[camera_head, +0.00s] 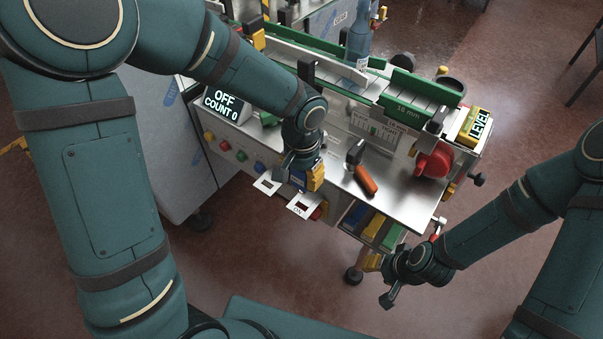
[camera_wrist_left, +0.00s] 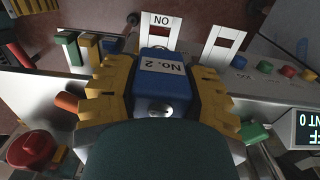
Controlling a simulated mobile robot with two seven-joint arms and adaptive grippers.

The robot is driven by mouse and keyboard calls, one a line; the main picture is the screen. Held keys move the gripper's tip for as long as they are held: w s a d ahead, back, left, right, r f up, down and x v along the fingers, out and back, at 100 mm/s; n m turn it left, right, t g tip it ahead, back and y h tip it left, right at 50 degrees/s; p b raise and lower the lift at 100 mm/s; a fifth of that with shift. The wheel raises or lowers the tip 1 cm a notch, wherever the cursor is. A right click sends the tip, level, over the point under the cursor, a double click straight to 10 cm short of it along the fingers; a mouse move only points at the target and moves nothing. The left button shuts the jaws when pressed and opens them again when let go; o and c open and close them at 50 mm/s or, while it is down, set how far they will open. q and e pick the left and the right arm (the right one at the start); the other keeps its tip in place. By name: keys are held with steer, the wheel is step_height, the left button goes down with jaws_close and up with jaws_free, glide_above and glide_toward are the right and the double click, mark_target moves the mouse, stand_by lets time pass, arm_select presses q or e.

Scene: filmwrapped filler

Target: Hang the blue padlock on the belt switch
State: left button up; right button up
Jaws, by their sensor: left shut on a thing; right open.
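My left gripper (camera_head: 303,178) is shut on the blue padlock (camera_wrist_left: 160,88), whose label reads "No. 2". In the left wrist view its yellow jaws (camera_wrist_left: 155,90) hold the padlock's sides; its shackle cannot be made out. In the head view a little of the padlock (camera_head: 298,179) shows at the machine's front edge. A white plate marked "ON" (camera_wrist_left: 162,19) with a cutout lies just beyond the padlock; it also shows in the head view (camera_head: 306,207). I cannot tell which control is the belt switch. My right gripper (camera_head: 388,289) is open and empty, low at the right.
A second white plate (camera_head: 267,186) juts out left of the first. The panel has several coloured buttons (camera_head: 241,156) and an "OFF COUNT 0" display (camera_head: 222,103). A red knob (camera_head: 434,162) stands at right.

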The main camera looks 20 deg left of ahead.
mark_target(302, 194)
arm_select(q)
steer(key=shift+f+b, duration=1.95)
steer(key=shift+f, duration=0.45)
steer(key=shift+f+b, duration=1.8)
steer(key=shift+f, duration=0.25)
steer(key=shift+f+b, duration=0.3)
steer(key=o, duration=1.3)
step_height(302, 194, up, 12)
